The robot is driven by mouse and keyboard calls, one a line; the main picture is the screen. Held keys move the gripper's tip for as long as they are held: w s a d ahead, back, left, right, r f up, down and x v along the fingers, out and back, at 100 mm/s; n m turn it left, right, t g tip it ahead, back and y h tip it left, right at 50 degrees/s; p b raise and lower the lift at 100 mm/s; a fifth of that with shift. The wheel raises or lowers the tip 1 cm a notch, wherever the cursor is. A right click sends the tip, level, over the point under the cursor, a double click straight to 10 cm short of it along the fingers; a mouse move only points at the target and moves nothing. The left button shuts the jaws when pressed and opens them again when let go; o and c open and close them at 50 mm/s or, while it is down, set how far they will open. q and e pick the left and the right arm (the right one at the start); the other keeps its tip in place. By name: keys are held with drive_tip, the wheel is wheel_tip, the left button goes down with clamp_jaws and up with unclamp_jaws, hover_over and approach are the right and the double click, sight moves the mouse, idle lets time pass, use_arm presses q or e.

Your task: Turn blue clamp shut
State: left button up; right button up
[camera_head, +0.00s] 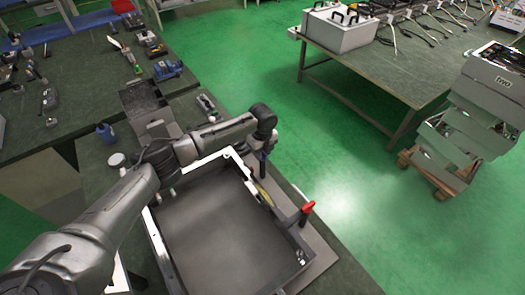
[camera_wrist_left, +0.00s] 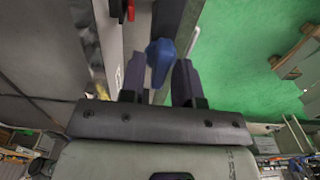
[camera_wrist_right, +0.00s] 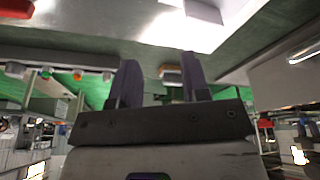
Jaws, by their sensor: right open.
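The blue clamp's handle (camera_wrist_left: 160,55) shows in the left wrist view, between and just beyond the fingers of my left gripper (camera_wrist_left: 159,75). I cannot tell whether both fingers touch it. In the head view my left gripper (camera_head: 259,163) points down at the far right rim of the open grey box, and the blue clamp is hidden or too small to make out there. A red clamp (camera_head: 301,212) stands farther along the same rim; a bit of red (camera_wrist_left: 131,10) shows at the top of the left wrist view. My right gripper (camera_wrist_right: 158,80) is open and empty, outside the head view.
The open box (camera_head: 165,255) sits on a workbench. A small blue cup (camera_head: 105,133), a round lid (camera_head: 117,160) and a dark bin (camera_head: 140,97) are behind my left arm. Green floor (camera_head: 350,175) is free right of the bench. Another table (camera_head: 400,70) stands beyond.

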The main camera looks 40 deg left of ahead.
use_arm(q)
clamp_jaws()
drive_tip(key=shift+r, duration=0.1)
